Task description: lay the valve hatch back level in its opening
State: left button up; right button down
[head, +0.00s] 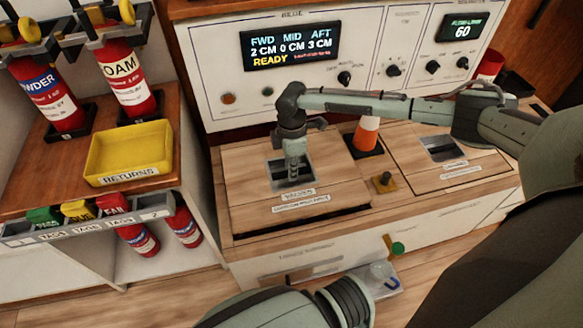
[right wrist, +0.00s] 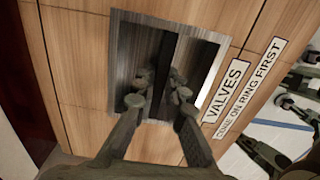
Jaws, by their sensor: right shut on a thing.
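The valve hatch (head: 331,168) is a pale wooden panel labelled VALVES, with a dark metal-lined recess in its middle. It lies over its opening in the bench top, and a dark gap shows under its front edge, so that edge looks raised. My right gripper (head: 293,172) reaches down from above into the recess. Grey-green links of mine show at that view's right, but whether my left gripper is open is unclear.
An orange-and-white cone (head: 367,134) and a small brass knob piece (head: 383,182) stand right of the hatch. A second panel (head: 480,172) lies farther right. A control console (head: 215,70) rises behind, its display reading FWD 2, MID 0, AFT 3 CM, READY. A yellow returns tray (head: 131,148) sits left.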

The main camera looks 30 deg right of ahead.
jog(key=shift+w+f+b, duration=0.1)
jog(key=shift+f+b, duration=0.6)
jog(key=shift+f, duration=1.05)
jog(key=c, duration=1.6)
grip_release()
jog(key=shift+o, duration=0.5)
jog(key=shift+s+f, duration=0.2)
jog(key=shift+f, duration=0.05)
notch_tip(320, 180, up, 12)
jog(key=shift+w+r, duration=0.1)
jog(key=shift+r, duration=0.05)
